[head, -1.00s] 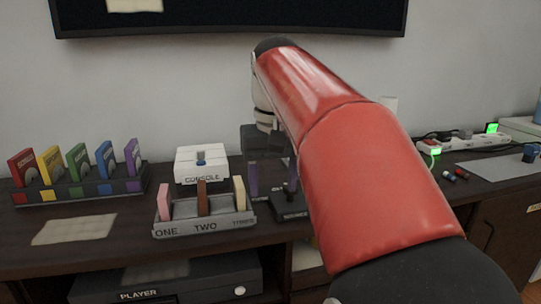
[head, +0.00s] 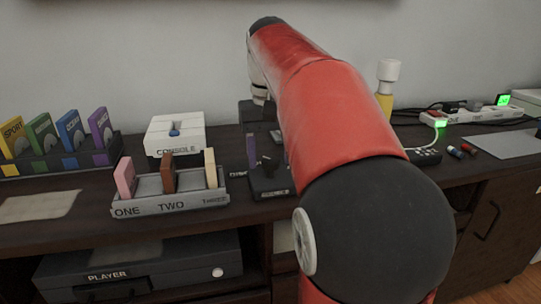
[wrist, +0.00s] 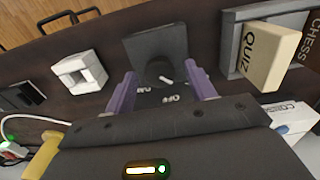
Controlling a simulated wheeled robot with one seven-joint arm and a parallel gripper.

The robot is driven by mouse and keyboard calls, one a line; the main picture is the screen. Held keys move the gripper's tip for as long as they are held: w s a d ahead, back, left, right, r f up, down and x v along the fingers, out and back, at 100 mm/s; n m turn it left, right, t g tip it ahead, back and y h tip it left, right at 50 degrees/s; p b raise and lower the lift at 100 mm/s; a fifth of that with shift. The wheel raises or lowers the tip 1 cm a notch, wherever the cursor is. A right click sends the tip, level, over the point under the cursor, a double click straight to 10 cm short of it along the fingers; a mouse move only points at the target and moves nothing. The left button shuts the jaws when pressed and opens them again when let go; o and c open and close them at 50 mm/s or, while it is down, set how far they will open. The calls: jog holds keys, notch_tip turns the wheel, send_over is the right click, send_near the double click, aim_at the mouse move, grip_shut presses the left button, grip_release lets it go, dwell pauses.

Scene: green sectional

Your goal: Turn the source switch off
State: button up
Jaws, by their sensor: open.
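A black box with a dark round knob (wrist: 158,72) stands on the cabinet top. The knob has a white pointer mark, and the word OFF is printed on the box below it in the wrist view. I cannot tell for sure which label the mark points at. The same box (head: 270,184) is partly in view in the head view, right of the console. My gripper (wrist: 162,76) is open, its two purple fingers on either side of the knob; I cannot tell whether they touch it. In the head view the gripper (head: 264,150) is partly hidden by my red arm.
A white console box (head: 175,145) and a grey holder (head: 185,203) with several upright cartridges stand left of the black box. A rack (head: 103,157) of coloured cases is farther left. A yellow bottle (head: 384,105) and a power strip (head: 470,116) are to the right.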

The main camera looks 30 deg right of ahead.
jog(key=shift+c, duration=0.3)
jog(key=c, duration=0.9)
jog(key=shift+r+m+p, duration=0.1)
jog(key=shift+m+p, duration=0.2)
jog(key=shift+p, duration=0.05)
jog(key=m+p, duration=0.2)
jog(key=shift+r+m, duration=0.1)
jog(key=shift+m, duration=0.3)
jog(key=m+p, duration=0.2)
jog(key=m, duration=0.3)
jog(key=shift+p, duration=0.35)
jog(key=shift+m, duration=0.3)
jog(key=o, duration=1)
jog(key=shift+f, duration=0.2)
jog(key=shift+c, duration=0.2)
